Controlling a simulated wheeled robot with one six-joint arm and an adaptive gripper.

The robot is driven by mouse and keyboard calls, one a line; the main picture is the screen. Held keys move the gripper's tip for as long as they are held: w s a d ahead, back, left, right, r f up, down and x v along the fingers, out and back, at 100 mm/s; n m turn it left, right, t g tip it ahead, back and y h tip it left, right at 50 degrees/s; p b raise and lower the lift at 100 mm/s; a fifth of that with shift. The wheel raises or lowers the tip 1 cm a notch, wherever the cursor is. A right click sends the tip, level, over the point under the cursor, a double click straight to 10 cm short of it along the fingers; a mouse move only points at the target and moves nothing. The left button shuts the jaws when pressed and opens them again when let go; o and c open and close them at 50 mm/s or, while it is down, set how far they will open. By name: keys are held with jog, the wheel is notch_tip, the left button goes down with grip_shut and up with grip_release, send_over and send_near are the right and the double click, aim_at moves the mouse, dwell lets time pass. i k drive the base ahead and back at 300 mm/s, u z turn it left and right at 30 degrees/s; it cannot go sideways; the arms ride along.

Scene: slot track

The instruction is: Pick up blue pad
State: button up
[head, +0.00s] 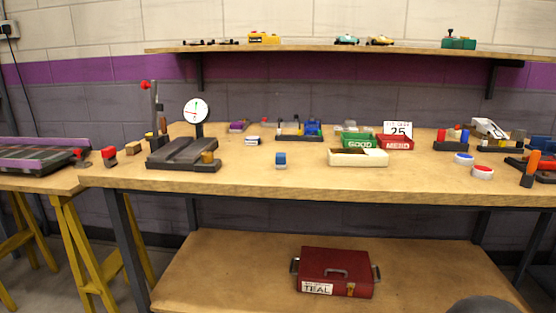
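Two blue items could be the blue pad, and I cannot tell which it is. One is a low round piece with a blue top and white rim (464,158), at the right of the workbench beside a similar red-topped round piece (482,172). The other is a small block with a blue top and pale lower part (280,159), standing alone near the middle front of the bench. Nothing touches either of them. My gripper is not in view.
The wooden workbench (260,184) is clear along its front. A dark gauge stand (184,154) is at left, a cream tray (357,158) at centre, and green and red bins behind it. An orange-handled tool (530,168) is at far right. A red case (335,270) sits below.

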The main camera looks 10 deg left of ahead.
aim_at(280, 158)
jog(key=z, duration=0.05)
jog(key=k, duration=0.5)
jog(key=u, duration=1.1)
jog(key=i, duration=1.45)
jog(key=z, duration=0.5)
